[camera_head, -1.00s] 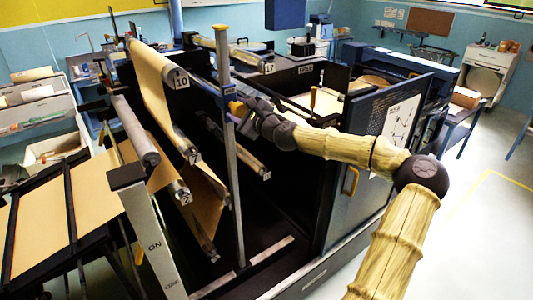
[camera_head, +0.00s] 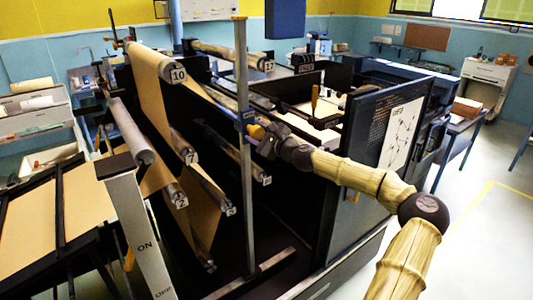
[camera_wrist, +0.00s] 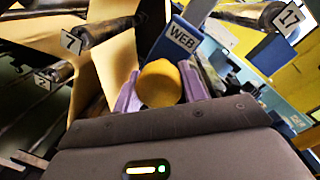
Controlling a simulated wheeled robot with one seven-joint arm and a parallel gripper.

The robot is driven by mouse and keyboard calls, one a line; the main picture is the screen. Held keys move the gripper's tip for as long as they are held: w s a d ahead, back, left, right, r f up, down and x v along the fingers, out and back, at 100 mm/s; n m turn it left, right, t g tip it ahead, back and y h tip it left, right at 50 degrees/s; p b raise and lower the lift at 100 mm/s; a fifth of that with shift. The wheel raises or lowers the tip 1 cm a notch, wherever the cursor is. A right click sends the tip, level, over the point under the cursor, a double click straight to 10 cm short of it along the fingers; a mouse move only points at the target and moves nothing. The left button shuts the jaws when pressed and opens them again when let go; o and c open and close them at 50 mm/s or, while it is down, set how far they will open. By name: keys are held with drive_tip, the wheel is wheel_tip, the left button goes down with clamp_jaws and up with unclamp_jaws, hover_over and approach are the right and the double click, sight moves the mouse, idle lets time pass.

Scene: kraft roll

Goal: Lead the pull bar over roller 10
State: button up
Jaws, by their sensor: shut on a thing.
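My gripper (camera_head: 257,134) is shut on a yellow knob (camera_wrist: 159,84), which sits between its purple fingers in the wrist view. A blue block marked WEB (camera_wrist: 180,38) is just beyond the knob. It shows beside the upright post in the head view (camera_head: 247,115). I take the knob and block to be the pull bar's end; the rest of the bar is hard to make out. Roller 10 (camera_head: 178,75) is up and left of my gripper, with brown paper (camera_head: 150,75) at it, hanging down to the lower rollers. My gripper is lower than roller 10's label and apart from it.
Roller 7 (camera_wrist: 95,33) and roller 2 (camera_wrist: 52,75) lie left of my gripper. Roller 17 (camera_wrist: 280,20) is at the right in the wrist view. The grey post (camera_head: 242,190) stands close beside my gripper. A dark cabinet panel (camera_head: 370,130) is behind my arm.

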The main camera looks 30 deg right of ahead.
drive_tip(key=d+f+b, duration=0.4)
drive_tip(key=f, duration=0.2)
drive_tip(key=shift+w+f, duration=0.25)
